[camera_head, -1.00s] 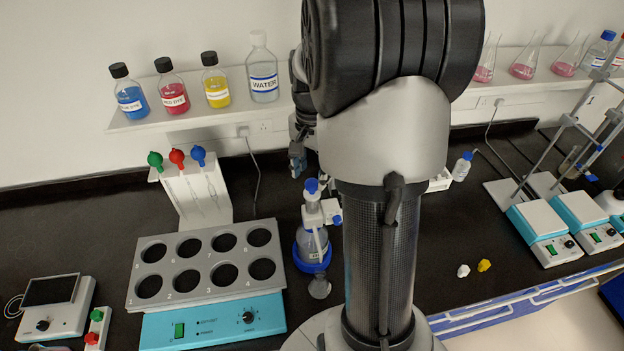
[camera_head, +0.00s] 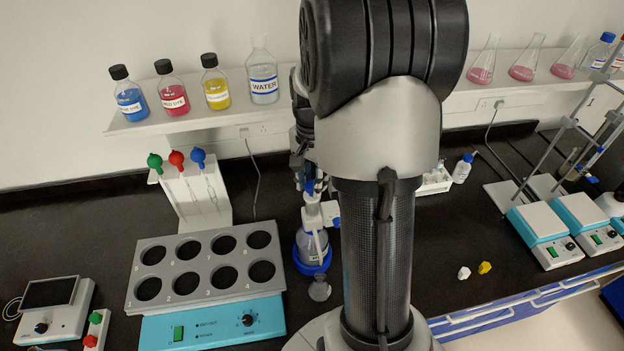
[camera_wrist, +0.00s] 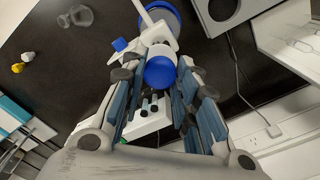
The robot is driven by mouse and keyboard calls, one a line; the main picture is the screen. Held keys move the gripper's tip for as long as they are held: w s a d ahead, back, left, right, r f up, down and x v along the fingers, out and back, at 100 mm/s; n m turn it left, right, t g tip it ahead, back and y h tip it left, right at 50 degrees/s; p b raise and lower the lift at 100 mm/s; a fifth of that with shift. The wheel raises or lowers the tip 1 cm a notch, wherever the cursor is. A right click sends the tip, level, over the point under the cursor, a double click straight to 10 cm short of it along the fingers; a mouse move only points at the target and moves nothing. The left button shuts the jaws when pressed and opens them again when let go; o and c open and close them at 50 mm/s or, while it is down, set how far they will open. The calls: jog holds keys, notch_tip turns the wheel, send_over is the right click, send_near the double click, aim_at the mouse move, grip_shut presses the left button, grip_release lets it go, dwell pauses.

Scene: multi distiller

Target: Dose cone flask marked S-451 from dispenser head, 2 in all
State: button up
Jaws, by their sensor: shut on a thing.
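The dispenser head (camera_head: 322,214) is white with blue parts and sits on a clear bottle (camera_head: 309,247) in a blue ring. My gripper (camera_head: 312,180) is at its top, partly hidden by my arm. In the wrist view my gripper (camera_wrist: 161,80) is shut on the blue plunger knob (camera_wrist: 160,72), one finger on either side. A small clear cone flask (camera_head: 320,290) stands on the bench in front of the bottle, near the nozzle. The flask also shows in the wrist view (camera_wrist: 80,16). Its marking cannot be read, and neither can its contents.
A grey rack with numbered holes (camera_head: 187,310) on a blue heater stands left of the dispenser. A white stand with coloured pipette bulbs (camera_head: 193,195) is behind it. White and yellow small pieces (camera_head: 464,272) lie to the right. A shelf (camera_head: 190,118) holds bottles behind.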

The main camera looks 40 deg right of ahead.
grip_shut()
notch_tip(320, 180, up, 4)
jog(key=p, duration=0.3)
jog(key=shift+r, duration=0.1)
jog(key=o, duration=0.7)
grip_release()
notch_tip(320, 180, up, 12)
jog(key=shift+f, duration=0.1)
